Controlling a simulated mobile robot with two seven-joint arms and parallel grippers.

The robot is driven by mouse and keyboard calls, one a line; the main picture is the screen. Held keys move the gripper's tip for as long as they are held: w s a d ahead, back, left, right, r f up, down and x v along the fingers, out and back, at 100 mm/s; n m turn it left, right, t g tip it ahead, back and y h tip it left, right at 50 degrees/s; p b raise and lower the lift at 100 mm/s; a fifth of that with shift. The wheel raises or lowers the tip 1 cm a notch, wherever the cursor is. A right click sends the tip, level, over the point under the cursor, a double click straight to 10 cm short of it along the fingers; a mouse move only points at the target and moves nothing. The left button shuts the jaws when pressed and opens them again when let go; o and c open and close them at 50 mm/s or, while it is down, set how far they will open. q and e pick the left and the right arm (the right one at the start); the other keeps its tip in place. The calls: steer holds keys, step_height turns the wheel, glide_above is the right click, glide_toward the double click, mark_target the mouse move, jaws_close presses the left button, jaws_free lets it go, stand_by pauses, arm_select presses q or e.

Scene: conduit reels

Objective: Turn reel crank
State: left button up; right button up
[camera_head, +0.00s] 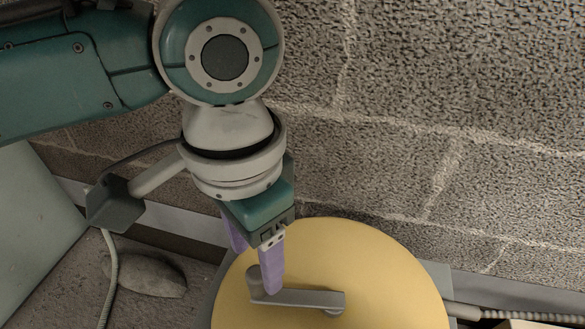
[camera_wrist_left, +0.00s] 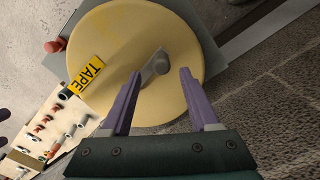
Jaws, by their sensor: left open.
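The reel (camera_head: 380,270) is a large yellow disc, seen in the lower part of the head view. A grey crank (camera_head: 308,298) lies across its face, with a knob (camera_head: 256,280) at its left end. My left gripper (camera_head: 258,268) is over the reel, its purple fingers by the knob. In the left wrist view, the gripper (camera_wrist_left: 158,98) is open, its fingers apart on either side of the crank (camera_wrist_left: 154,66) on the reel (camera_wrist_left: 105,55). I cannot tell whether a finger touches it.
A board with several small fittings (camera_wrist_left: 50,125) is at the left in the wrist view. A block wall (camera_head: 430,120) stands behind the reel. A grey stone-like lump (camera_head: 145,275) lies on the floor at left.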

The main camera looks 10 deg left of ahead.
mark_target(257, 272)
arm_select(q)
step_height(257, 272, down, 7)
steer(key=b, duration=0.3)
steer(key=shift+r, duration=0.2)
steer(key=shift+w+a, duration=0.1)
steer(key=shift+c, duration=0.3)
jaws_close()
stand_by(0.7)
